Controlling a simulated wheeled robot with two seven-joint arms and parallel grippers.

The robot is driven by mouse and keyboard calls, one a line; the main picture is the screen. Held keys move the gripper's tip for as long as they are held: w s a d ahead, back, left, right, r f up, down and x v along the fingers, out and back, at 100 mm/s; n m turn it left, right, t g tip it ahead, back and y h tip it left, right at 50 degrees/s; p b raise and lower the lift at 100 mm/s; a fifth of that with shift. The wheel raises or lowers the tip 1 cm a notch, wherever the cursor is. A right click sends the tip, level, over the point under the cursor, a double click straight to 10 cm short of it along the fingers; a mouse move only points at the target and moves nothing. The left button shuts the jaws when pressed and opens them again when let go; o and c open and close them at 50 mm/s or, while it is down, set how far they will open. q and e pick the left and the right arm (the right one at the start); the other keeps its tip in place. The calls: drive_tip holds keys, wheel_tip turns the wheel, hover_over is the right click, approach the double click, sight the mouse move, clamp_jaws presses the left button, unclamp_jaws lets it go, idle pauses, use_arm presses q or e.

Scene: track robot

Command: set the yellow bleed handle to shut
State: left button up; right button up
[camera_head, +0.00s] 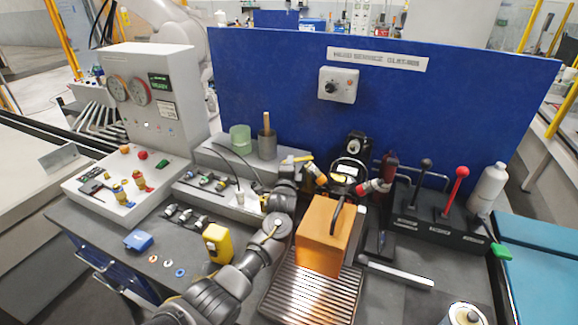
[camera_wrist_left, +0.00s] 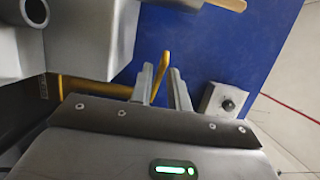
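The yellow bleed handle (camera_wrist_left: 163,72) appears in the left wrist view as a bent yellow bar. Its upper end shows in the gap between my left gripper's fingers, and part of it passes behind the left finger. In the head view a yellow handle (camera_head: 299,158) shows by the tip of my left arm, at the back of the bench. My left gripper (camera_wrist_left: 162,88) is open, with its two fingers apart. In the head view the gripper (camera_head: 288,175) is small and partly merged with the fittings around it. I cannot tell whether a finger touches the handle. My right gripper is not in view.
A blue panel (camera_head: 250,90) stands behind, with a white knob box (camera_head: 338,85). An orange block (camera_head: 318,240) sits right of my arm on a ribbed plate (camera_head: 300,295). A gauge console (camera_head: 150,95) is at left. Levers (camera_head: 455,190) and a white bottle (camera_head: 488,187) are at right.

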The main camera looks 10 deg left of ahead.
use_arm(q)
drive_tip(key=shift+o, duration=0.9)
drive_tip(key=s+b, duration=0.1)
drive_tip(key=s, duration=0.9)
drive_tip(key=shift+s+d, duration=0.35)
